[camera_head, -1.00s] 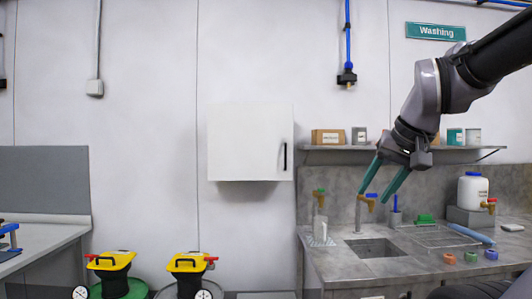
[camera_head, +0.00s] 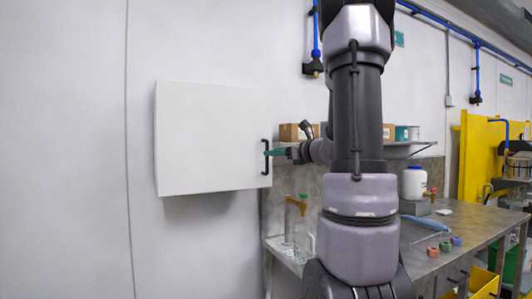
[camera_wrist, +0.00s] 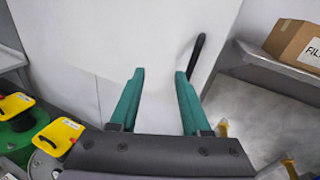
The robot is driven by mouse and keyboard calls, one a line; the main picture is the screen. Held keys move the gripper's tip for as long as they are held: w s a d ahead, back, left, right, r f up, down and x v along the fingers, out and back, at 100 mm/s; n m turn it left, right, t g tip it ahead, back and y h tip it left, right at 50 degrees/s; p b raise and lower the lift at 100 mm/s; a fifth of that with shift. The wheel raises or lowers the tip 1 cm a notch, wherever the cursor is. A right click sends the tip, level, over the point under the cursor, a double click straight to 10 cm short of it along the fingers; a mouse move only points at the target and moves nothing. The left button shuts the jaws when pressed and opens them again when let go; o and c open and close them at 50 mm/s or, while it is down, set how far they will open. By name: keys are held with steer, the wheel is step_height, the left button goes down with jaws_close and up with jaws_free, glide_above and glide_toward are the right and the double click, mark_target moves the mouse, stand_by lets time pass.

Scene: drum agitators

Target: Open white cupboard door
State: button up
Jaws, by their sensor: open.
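The white cupboard (camera_head: 208,135) hangs on the wall in the head view, and its door looks shut. Its dark upright handle (camera_head: 266,170) is at the right edge of the door. My gripper (camera_head: 268,152) reaches the handle from the right, with its green fingers at about mid-handle height. In the wrist view, my gripper (camera_wrist: 160,74) is open and empty, facing the white door (camera_wrist: 110,35). The handle (camera_wrist: 197,52) shows there beside and beyond the right fingertip, not clearly between the fingers. I cannot tell whether a finger touches it.
A grey shelf (camera_head: 412,149) with boxes is right of the cupboard; a cardboard box (camera_wrist: 293,42) shows close by in the wrist view. Below are the sink counter (camera_head: 470,222) and taps. The wall left of the cupboard is clear. My arm hides part of the counter.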

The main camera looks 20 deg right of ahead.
steer(key=w+d+m+t+h, duration=0.1)
steer(key=w+d+m+h, duration=0.15)
steer(key=d, duration=0.25)
glide_above(267, 170)
steer(key=shift+w+d, duration=0.15)
steer(key=shift+w, duration=0.2)
jaws_close()
stand_by(1.2)
